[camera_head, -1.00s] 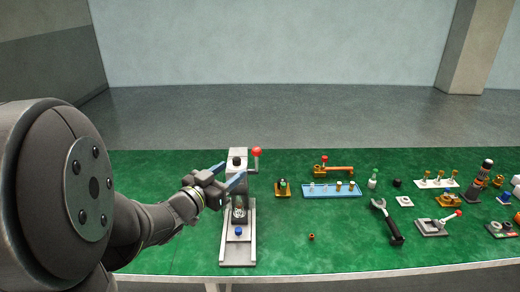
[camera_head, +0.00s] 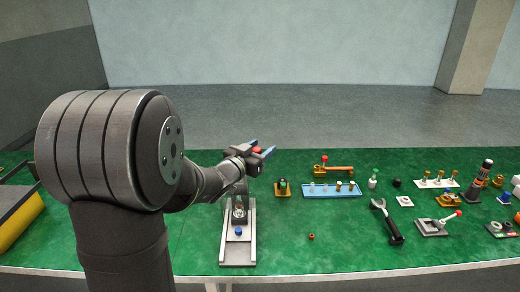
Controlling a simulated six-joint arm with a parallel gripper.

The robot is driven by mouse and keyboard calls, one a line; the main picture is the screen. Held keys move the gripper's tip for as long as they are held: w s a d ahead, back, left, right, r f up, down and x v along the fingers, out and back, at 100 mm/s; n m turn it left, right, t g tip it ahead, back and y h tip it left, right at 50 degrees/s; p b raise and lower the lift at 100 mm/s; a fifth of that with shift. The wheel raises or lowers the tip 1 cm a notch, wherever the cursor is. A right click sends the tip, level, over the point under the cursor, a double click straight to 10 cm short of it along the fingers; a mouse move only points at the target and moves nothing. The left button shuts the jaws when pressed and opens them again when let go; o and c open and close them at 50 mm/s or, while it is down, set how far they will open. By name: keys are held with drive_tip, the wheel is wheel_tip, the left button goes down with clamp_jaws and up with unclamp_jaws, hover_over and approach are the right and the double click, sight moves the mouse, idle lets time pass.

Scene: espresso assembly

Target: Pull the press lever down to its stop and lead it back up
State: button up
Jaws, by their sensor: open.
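The press (camera_head: 238,246) stands upright on the green table, its pale base toward the front edge with a small blue-topped part (camera_head: 238,230) on it. The upper part of the press is largely hidden behind my arm and gripper. The lever's red knob (camera_head: 257,149) shows at the upper right of the press. I cannot tell whether the fingers touch the knob.
A dark-handled wrench-like tool (camera_head: 387,222) lies farther right. A yellow and grey object (camera_head: 18,222) is at the left edge. Table around the small ring (camera_head: 311,236) is clear.

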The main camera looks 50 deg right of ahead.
clamp_jaws()
drive_tip(key=shift+a+f, duration=0.1)
